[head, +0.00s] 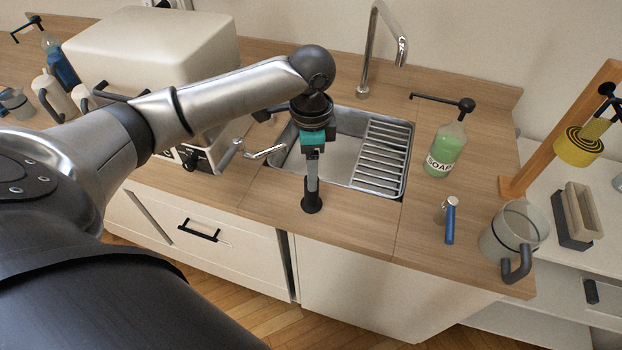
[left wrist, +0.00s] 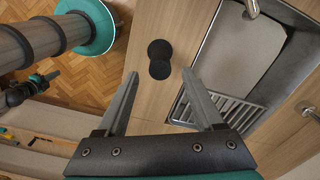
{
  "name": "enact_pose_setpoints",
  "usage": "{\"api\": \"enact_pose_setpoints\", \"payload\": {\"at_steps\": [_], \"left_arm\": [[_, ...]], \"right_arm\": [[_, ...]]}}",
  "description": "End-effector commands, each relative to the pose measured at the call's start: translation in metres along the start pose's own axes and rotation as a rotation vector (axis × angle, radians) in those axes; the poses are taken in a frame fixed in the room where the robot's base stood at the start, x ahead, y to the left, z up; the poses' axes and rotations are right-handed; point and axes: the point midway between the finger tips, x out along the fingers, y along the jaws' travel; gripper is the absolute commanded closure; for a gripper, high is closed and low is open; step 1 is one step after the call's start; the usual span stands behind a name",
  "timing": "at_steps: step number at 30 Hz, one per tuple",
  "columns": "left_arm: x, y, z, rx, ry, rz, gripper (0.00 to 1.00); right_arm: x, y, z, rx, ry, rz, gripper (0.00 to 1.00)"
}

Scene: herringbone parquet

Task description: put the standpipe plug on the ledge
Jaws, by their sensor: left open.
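The standpipe plug (head: 312,203) is a small black piece, wide at both ends and narrow between, on the wooden counter strip in front of the sink. In the left wrist view the plug (left wrist: 159,60) shows just beyond and between my fingertips. My left gripper (head: 312,188) points down over it, with a finger hiding part of it. In the left wrist view the left gripper (left wrist: 160,73) is open, its fingers apart; I cannot tell whether they touch the plug. A black and teal part of mine (left wrist: 30,90) shows at the left, its jaws unclear. I cannot tell which surface is the ledge.
The metal sink (head: 345,130) has a wire rack (head: 380,155) on its right. A large cream appliance (head: 150,50) is at left. Counter right of the plug is clear.

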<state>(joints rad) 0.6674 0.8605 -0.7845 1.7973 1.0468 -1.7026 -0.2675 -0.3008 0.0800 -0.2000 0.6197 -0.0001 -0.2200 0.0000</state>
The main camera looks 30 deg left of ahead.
Motion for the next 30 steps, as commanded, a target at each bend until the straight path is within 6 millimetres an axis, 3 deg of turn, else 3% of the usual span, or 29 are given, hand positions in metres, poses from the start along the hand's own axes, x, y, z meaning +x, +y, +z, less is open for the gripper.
{"api": "enact_pose_setpoints", "payload": {"at_steps": [3, 9, 26, 30], "left_arm": [[-0.023, 0.000, -0.001, 0.002, 0.002, -0.002, 0.31], [-0.041, 0.000, 0.000, 0.000, 0.000, 0.000, 0.31], [-0.042, 0.000, 0.000, 0.000, 0.000, 0.001, 0.31], [-0.033, 0.010, -0.006, 0.010, 0.012, 0.003, 0.31]], "right_arm": [[-0.004, 0.000, -0.001, 0.000, 0.001, 0.000, 1.00], [-0.006, 0.000, -0.001, 0.000, 0.001, 0.000, 1.00], [-0.006, 0.000, -0.002, 0.000, 0.002, 0.000, 1.00], [-0.006, 0.000, -0.002, 0.000, 0.002, 0.000, 1.00]]}}
